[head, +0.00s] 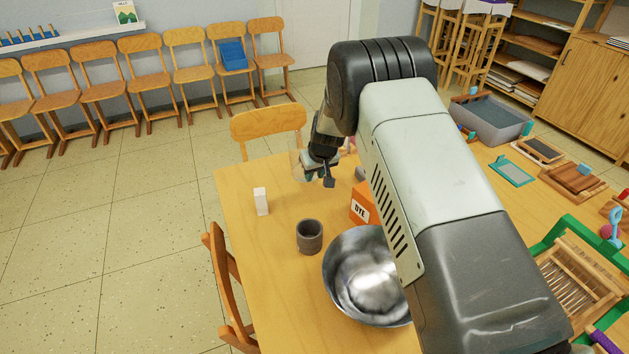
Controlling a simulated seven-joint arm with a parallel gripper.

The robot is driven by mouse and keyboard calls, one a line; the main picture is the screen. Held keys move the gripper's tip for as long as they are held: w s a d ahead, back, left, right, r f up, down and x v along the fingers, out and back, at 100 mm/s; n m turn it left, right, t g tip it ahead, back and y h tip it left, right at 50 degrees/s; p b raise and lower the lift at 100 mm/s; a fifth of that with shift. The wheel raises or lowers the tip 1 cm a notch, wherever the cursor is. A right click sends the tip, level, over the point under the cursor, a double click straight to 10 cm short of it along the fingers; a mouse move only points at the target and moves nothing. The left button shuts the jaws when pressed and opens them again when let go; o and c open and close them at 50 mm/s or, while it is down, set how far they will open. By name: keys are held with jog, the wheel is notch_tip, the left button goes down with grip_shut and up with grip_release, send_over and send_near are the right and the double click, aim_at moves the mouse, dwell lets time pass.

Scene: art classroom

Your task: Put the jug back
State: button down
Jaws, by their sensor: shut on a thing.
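My gripper (321,172) is over the far part of the wooden table, reached out past my arm. It is shut on a pale, see-through thing (298,166) that shows at its left side. This looks like the clear jug, but it is small and mostly hidden by the gripper, so its handle and fill cannot be made out. I cannot tell whether its base touches the table.
On the table (285,285) stand a white block (261,201), a grey cup (309,237), a steel bowl (362,280) and an orange dye box (361,205), partly behind my arm. A grey tub (490,120) and trays are at the right. Chairs (268,122) edge the table.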

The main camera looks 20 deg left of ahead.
jog(key=shift+f, duration=1.5)
jog(key=shift+f, duration=0.15)
jog(key=c, duration=0.9)
grip_release()
jog(key=v, duration=1.2)
